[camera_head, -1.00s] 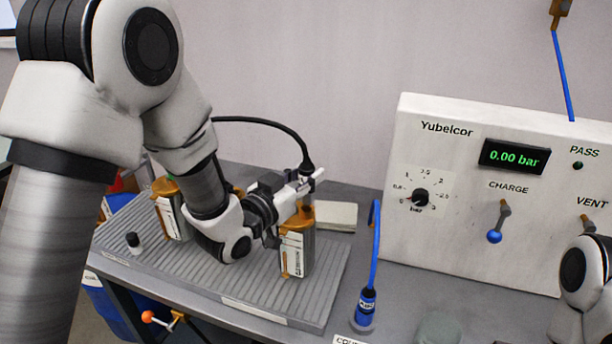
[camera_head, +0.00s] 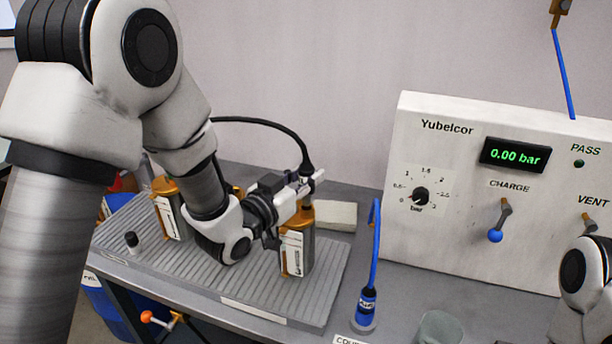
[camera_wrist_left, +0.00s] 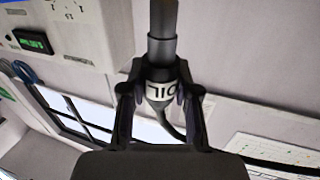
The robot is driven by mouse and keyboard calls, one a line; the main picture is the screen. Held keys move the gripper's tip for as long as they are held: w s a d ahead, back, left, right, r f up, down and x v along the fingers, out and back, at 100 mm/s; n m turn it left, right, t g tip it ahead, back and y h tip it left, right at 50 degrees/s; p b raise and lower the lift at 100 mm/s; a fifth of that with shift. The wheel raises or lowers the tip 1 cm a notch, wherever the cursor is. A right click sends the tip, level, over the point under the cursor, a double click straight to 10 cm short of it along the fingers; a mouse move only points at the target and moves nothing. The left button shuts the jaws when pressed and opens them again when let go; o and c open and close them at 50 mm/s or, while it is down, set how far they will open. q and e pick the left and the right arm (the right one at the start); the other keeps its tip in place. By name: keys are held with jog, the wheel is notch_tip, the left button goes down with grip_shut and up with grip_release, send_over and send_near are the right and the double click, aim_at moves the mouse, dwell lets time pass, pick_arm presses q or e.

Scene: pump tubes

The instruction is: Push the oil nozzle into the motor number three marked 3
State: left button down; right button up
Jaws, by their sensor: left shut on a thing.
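My left gripper (camera_head: 306,184) is shut on the black oil nozzle (camera_head: 307,165), whose black hose loops away behind the arm. The motor's number is not readable. My right gripper is out of frame.
Another orange-topped motor (camera_head: 170,215) and a small black-capped piece (camera_head: 132,243) are on the ribbed tray (camera_head: 210,275). A blue hose coupling (camera_head: 366,306) and a glass (camera_head: 440,328) stand to the right, before the Yubelcor panel (camera_head: 450,240).

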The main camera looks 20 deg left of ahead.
pick_arm(q)
jog(key=shift+f+b, duration=1.25)
jog(key=shift+f, duration=0.3)
jog(key=c, duration=0.8)
grip_release()
jog(key=shift+o, duration=0.2)
jog(key=v, duration=0.7)
jog(key=shift+s, duration=0.2)
jog(key=shift+a, duration=0.1)
